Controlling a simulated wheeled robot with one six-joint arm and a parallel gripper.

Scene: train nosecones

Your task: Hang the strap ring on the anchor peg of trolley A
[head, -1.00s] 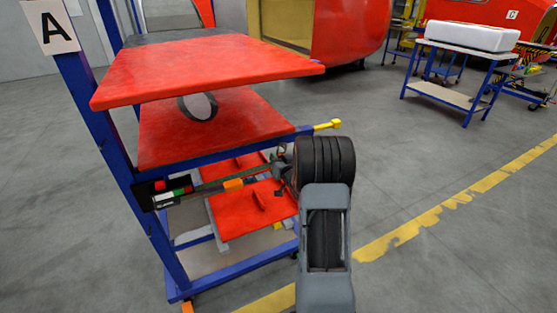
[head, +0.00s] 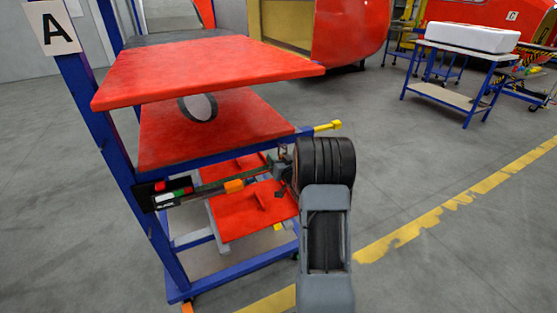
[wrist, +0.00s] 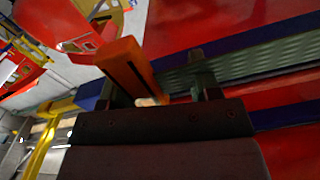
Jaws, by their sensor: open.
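Trolley A (head: 123,165) is the blue frame at the left with red panels on its shelves. A yellow peg (head: 328,126) sticks out from its right front corner. My gripper (head: 281,169) is just below and left of the peg, apart from it, with its jaws open. A greenish strap (head: 205,191) runs along the trolley front toward my gripper; it also shows in the wrist view (wrist: 255,65). An orange piece (wrist: 130,70) appears between the two fingers there. A small dark loop (head: 283,152) shows above the gripper, too small to identify surely as the ring.
The A sign (head: 54,27) is on the trolley's left post. A red panel (head: 205,70) covers the top shelf above the gripper. A blue cart (head: 455,95) with a white block stands back right.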

